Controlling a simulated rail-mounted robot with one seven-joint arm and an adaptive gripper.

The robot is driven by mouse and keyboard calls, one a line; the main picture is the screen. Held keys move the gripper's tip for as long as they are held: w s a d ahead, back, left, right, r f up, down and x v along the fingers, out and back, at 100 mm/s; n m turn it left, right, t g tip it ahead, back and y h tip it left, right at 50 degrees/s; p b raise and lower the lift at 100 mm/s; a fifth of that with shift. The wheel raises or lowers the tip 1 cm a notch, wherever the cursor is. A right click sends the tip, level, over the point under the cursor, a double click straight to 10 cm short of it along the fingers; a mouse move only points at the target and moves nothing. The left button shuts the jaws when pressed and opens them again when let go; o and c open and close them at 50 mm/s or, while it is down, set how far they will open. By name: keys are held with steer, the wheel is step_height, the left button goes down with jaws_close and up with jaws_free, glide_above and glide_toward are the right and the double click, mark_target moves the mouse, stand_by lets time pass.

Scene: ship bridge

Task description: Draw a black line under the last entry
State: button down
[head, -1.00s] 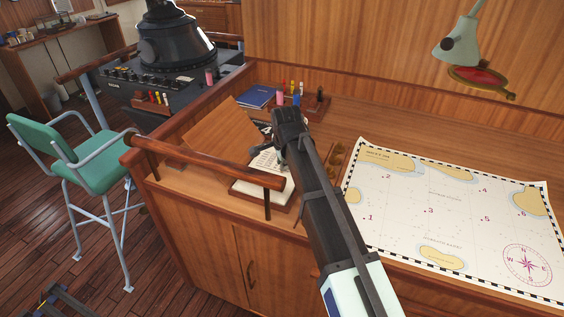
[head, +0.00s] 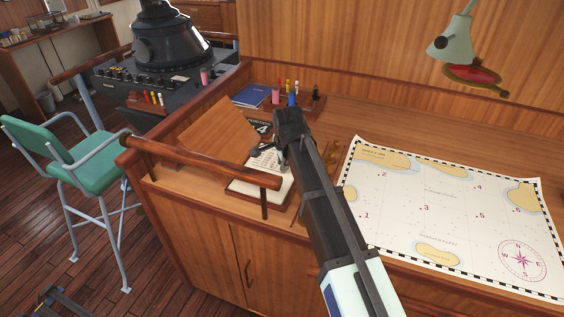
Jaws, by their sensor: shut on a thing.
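An open page with printed lines (head: 262,185), likely the log, lies on a wooden base on the desk, just behind the wooden rail. The last entry is too small to read. My gripper (head: 283,157) is over the page's upper right part, pointing down. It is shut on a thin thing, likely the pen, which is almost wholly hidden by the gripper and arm. I cannot tell whether its tip touches the page. My arm covers the page's right side.
Coloured pens (head: 291,97) stand in a rack at the back. A chart (head: 440,215) covers the right. The wooden rail (head: 200,160) runs in front.

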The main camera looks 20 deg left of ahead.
steer(key=shift+d, duration=0.4)
steer(key=shift+d, duration=0.15)
steer(key=shift+d, duration=0.35)
steer(key=shift+d, duration=0.2)
stand_by(0.3)
steer(key=shift+d+p, duration=0.3)
steer(key=shift+d, duration=0.1)
steer(key=shift+r, duration=0.15)
steer(key=shift+r+p, duration=1.8)
steer(key=shift+r, duration=1.1)
